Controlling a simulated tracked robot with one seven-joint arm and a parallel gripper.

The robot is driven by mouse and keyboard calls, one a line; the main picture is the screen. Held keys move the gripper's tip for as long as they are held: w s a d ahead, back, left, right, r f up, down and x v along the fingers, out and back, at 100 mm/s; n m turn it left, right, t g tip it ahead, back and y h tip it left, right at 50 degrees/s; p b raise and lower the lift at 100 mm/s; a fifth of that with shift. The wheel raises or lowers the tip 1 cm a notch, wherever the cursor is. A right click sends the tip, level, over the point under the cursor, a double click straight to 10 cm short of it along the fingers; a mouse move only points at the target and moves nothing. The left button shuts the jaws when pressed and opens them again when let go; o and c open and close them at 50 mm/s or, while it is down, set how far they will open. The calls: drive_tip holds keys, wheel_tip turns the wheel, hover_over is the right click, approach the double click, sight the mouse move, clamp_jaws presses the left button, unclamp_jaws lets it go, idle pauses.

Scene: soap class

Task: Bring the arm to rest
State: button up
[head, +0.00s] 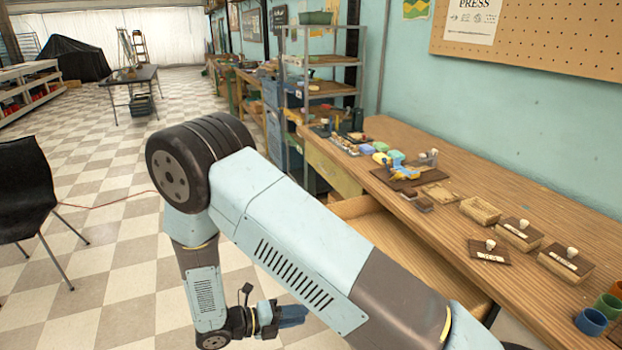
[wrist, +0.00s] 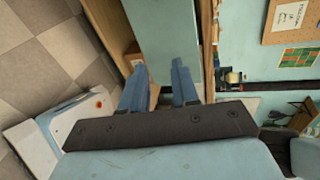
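My arm (head: 290,240) reaches across the head view, bends at a dark round joint (head: 195,165) and hangs down over the checkered floor. My gripper (head: 296,315) is low at the bottom centre, left of the workbench and its pulled-out drawer. In the wrist view my gripper (wrist: 158,70) shows two blue fingers set apart, with nothing between them. Teal and wooden surfaces show beyond the fingertips; I cannot tell how far off they are.
The open wooden drawer (head: 415,255) juts from the workbench (head: 585,230), which holds soap blocks, stamps and cups. A black chair (head: 22,190) stands at left. A metal shelf (head: 325,75) stands behind.

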drive_tip(key=w+d+r+m+g+y, duration=0.1)
drive_tip(key=d+r+m+g+y, duration=0.15)
drive_tip(key=d+r+m, duration=0.4)
drive_tip(key=w+d+r+m+g+y, duration=0.1)
drive_tip(key=d+r+m+g+y, duration=0.15)
drive_tip(key=r+m, duration=0.6)
drive_tip(key=w+d+r+m+g+y, duration=0.1)
drive_tip(key=d+r+m+g+y, duration=0.15)
drive_tip(key=d+r+m, duration=0.55)
drive_tip(key=s+d+r+m+t+y, duration=0.3)
drive_tip(key=s+d+r+m+t, duration=0.1)
drive_tip(key=r+m, duration=0.4)
drive_tip(key=s+d+r+m+t+y, duration=0.3)
drive_tip(key=s+d+r+m, duration=0.3)
drive_tip(key=r, duration=0.5)
drive_tip(key=s+m, duration=0.2)
drive_tip(key=s, duration=0.1)
drive_tip(key=shift+d+r+t, duration=0.25)
drive_tip(key=shift+t, duration=0.1)
